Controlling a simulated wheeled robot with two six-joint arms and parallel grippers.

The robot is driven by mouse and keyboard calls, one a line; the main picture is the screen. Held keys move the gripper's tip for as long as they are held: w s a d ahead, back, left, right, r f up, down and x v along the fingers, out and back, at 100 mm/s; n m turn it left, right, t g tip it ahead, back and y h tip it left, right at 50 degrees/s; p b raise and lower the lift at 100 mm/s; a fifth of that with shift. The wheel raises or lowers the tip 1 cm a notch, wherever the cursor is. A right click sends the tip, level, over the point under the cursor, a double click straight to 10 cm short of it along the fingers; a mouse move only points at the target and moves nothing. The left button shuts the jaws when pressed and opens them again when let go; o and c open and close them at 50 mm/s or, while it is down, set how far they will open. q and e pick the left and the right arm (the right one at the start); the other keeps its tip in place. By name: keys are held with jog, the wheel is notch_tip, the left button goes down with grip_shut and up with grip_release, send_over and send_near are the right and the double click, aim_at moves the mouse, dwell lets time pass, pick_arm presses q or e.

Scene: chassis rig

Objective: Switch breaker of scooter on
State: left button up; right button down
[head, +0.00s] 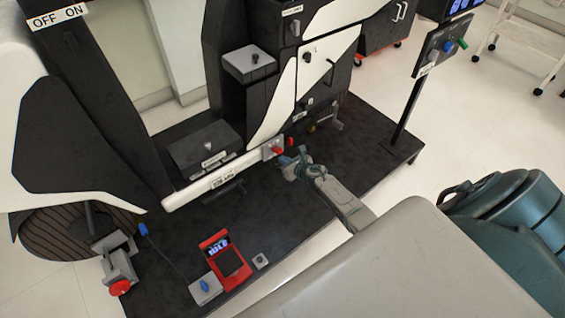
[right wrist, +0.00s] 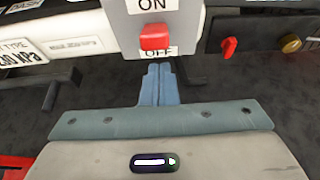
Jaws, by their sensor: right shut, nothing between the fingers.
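The scooter's breaker is a grey plate (head: 268,153) with a red switch on the side of the white and black scooter chassis (head: 185,195). In the right wrist view the breaker plate (right wrist: 185,25) has ON above and OFF below. The red switch (right wrist: 155,36) sits between the labels, its lower end close to OFF. My right gripper (head: 287,160) is shut and empty, just right of the breaker in the head view. Its blue fingertips (right wrist: 159,72) show just below the OFF label; I cannot tell if they touch the plate. My left gripper is not in view.
A red knob (right wrist: 229,47) sits right of the breaker, with a brass knob (right wrist: 291,43) beyond it. A red display device (head: 224,262) and a grey box with a blue knob (head: 205,289) stand on the black platform (head: 180,245). A control post (head: 408,105) stands at the right.

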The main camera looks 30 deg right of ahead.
jog(key=shift+r+p, duration=0.8)
